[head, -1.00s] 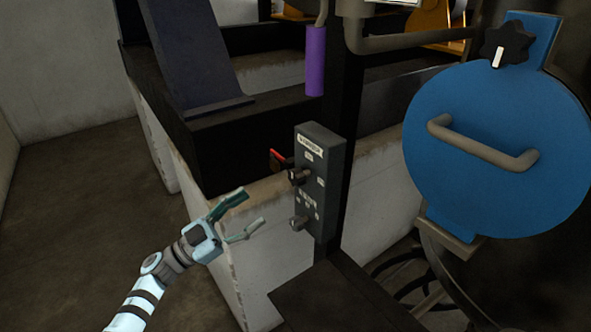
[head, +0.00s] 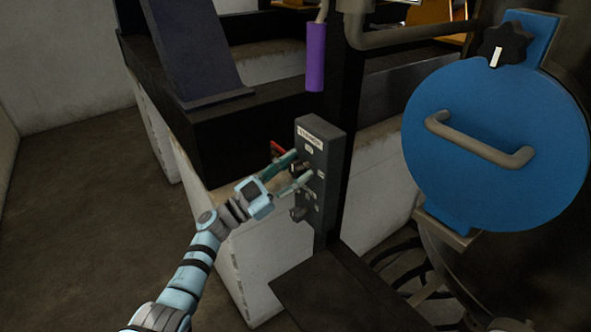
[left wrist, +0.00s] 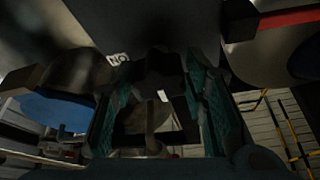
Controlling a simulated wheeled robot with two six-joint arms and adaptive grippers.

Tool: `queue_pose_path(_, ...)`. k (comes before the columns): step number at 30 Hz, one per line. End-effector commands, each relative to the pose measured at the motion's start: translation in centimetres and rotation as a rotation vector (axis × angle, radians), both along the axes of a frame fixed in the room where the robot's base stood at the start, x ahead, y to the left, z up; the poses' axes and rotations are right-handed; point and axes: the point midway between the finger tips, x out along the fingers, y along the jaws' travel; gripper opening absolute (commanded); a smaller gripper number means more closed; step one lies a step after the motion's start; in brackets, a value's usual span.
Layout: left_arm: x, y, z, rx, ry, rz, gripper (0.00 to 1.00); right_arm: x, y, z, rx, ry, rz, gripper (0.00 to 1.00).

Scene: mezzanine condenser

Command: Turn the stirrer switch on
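The grey switch box (head: 323,150) is fixed upright on a dark post, with a label at its top. Its upper switch knob is largely hidden by my fingers in the head view; a dark knob with a white mark (left wrist: 162,95) shows between the fingers in the left wrist view. A second knob (head: 298,214) sits lower on the box. My left gripper (head: 296,170) is at the upper knob, fingers apart on either side of it. Whether they touch it I cannot tell. My right gripper is not in view.
A red lever (head: 278,149) sticks out just left of the box, close to my left fingers. A purple grip (head: 315,57) hangs above. A blue round hatch (head: 500,150) with a handle stands at right. A whitish low wall (head: 262,255) is behind my arm.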

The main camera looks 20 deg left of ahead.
Motion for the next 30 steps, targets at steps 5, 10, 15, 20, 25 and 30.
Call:
queue_pose_path(5, 0.0, 0.0, 0.0, 0.000, 0.000, 0.000, 0.08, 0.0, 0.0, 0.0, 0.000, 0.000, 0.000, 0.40)
queue_pose_path(10, 0.0, 0.0, 0.0, 0.006, -0.005, 0.000, 0.08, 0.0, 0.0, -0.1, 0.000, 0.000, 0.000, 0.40)
queue_pose_path(15, 0.0, 0.0, -0.1, 0.038, -0.030, 0.001, 0.08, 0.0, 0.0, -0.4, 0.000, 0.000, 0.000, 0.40)
queue_pose_path(20, 0.0, 0.1, -0.2, 0.100, -0.081, 0.001, 0.08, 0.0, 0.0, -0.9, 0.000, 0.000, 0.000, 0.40)
queue_pose_path(25, 0.0, 0.0, -0.2, 0.199, -0.165, 0.000, 0.08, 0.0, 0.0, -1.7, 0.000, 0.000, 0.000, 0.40)
queue_pose_path(30, 0.0, 0.1, -0.2, 0.321, -0.266, 0.001, 0.08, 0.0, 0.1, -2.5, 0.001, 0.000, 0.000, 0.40)
